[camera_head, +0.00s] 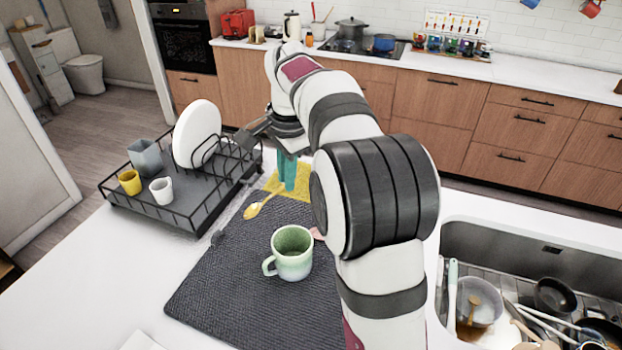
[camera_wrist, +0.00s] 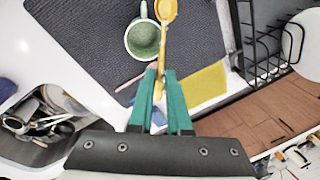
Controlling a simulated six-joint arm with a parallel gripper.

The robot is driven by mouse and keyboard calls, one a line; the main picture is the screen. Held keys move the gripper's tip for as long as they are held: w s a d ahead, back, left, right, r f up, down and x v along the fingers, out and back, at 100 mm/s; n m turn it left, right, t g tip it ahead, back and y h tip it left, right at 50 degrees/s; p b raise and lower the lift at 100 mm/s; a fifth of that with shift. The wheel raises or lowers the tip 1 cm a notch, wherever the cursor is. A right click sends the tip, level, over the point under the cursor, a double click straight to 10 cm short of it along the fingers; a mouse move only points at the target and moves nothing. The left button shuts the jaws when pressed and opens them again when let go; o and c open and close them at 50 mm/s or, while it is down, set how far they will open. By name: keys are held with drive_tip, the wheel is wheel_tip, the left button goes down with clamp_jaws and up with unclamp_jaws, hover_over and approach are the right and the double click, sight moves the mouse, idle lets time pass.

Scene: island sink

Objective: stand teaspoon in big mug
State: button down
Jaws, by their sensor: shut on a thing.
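A yellow spoon (camera_head: 262,205) is held in my gripper (camera_head: 288,186), whose teal fingers are shut on its handle. In the wrist view the spoon (camera_wrist: 163,42) extends from between the fingertips (camera_wrist: 160,74), with its bowl at the top edge of the picture. The spoon's bowl is the end away from my gripper. The big mug (camera_head: 292,254), pale green with a handle on its left, stands upright on the dark mat. In the wrist view the mug (camera_wrist: 144,40) lies just left of the spoon, and its opening looks empty. The spoon is outside the mug.
The dark mat (camera_head: 225,285) lies under the mug, with a yellow cloth (camera_head: 298,197) behind. A black dish rack (camera_head: 190,213) with cups and a plate stands left. A pink item (camera_wrist: 131,83) lies near the mug. The sink (camera_head: 480,245) at right holds dishes.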

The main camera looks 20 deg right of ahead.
drive_tip(key=s+a+r+n+t+h, duration=0.1)
drive_tip(key=s+a+r+n+h, duration=0.15)
drive_tip(key=s+a+r, duration=0.3)
drive_tip(key=s+d+f+m+h, duration=0.1)
drive_tip(key=s+d+f+h, duration=0.1)
drive_tip(key=s+f+h, duration=0.25)
drive_tip(key=w+d+f+m+h, duration=0.1)
drive_tip(key=w+f+h, duration=0.1)
drive_tip(key=w+h, duration=0.55)
drive_tip(key=shift+y, duration=0.75)
drive_tip(key=shift+w+d+f, duration=0.1)
drive_tip(key=shift+w+f, duration=0.2)
drive_tip(key=shift+f, duration=1.85)
drive_tip(key=shift+w+a+f, duration=0.1)
drive_tip(key=shift+w+f, duration=0.25)
drive_tip(key=shift+f, duration=1.8)
drive_tip(key=shift+w+d+f, duration=0.1)
drive_tip(key=shift+w+f, duration=0.2)
drive_tip(key=shift+f, duration=1.85)
drive_tip(key=c, duration=0.8)
unclamp_jaws()
